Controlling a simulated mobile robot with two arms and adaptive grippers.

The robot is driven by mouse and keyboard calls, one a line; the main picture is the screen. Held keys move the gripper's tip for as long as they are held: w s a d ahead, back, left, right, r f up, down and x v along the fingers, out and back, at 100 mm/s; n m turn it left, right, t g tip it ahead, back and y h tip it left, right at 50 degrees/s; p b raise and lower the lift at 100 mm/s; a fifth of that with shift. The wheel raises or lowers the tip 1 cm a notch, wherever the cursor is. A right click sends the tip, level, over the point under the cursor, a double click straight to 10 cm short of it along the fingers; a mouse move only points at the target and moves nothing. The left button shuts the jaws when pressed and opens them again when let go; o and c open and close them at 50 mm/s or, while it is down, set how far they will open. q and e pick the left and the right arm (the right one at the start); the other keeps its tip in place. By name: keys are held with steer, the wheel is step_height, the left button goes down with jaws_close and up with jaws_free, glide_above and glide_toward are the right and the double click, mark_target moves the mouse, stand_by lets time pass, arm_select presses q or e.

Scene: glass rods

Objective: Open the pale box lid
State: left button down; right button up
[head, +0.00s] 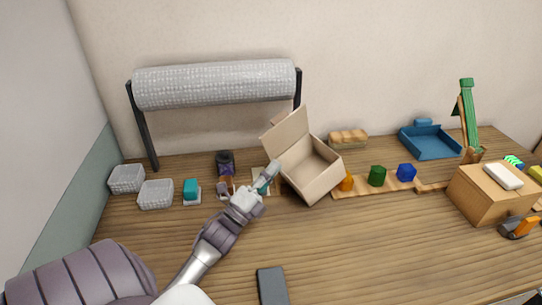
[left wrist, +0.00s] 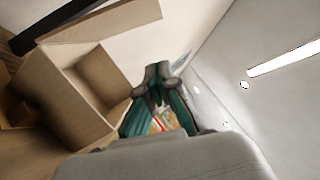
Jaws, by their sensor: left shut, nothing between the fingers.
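The pale box (head: 318,183) stands on the wooden table near the middle of the head view. Its lid (head: 287,138) is raised and leans up and back on the left side, so the empty-looking inside shows. My left gripper (head: 273,172) is shut and empty, just left of the box and below the lid. I cannot tell whether it touches the lid. In the left wrist view the gripper's green fingers (left wrist: 157,82) come together at the tips, with the open box (left wrist: 62,100) to their left. My right gripper is in neither view.
Two grey baskets (head: 156,194) and a teal block (head: 190,186) stand at the left. A fabric roll (head: 217,85) on a dark stand is behind. Right of the box are a green block (head: 377,176), a blue block (head: 406,172), a blue tray (head: 432,143) and a closed cardboard box (head: 482,197). The front table is mostly clear.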

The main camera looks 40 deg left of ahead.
arm_select(q)
steer(key=w+a+r+p, duration=0.3)
steer(key=w+r+p, duration=0.1)
steer(key=w, duration=0.4)
steer(key=shift+a+r, duration=0.2)
steer(key=shift+r, duration=0.35)
steer(key=n, duration=0.3)
glide_above(272, 147)
steer(key=shift+w+a+r+g, duration=0.1)
steer(key=shift+w+r+g, duration=0.15)
steer(key=shift+r+g, duration=0.2)
steer(key=shift+a, duration=0.3)
steer(key=shift+w+r, duration=0.15)
steer(key=shift+d, duration=0.1)
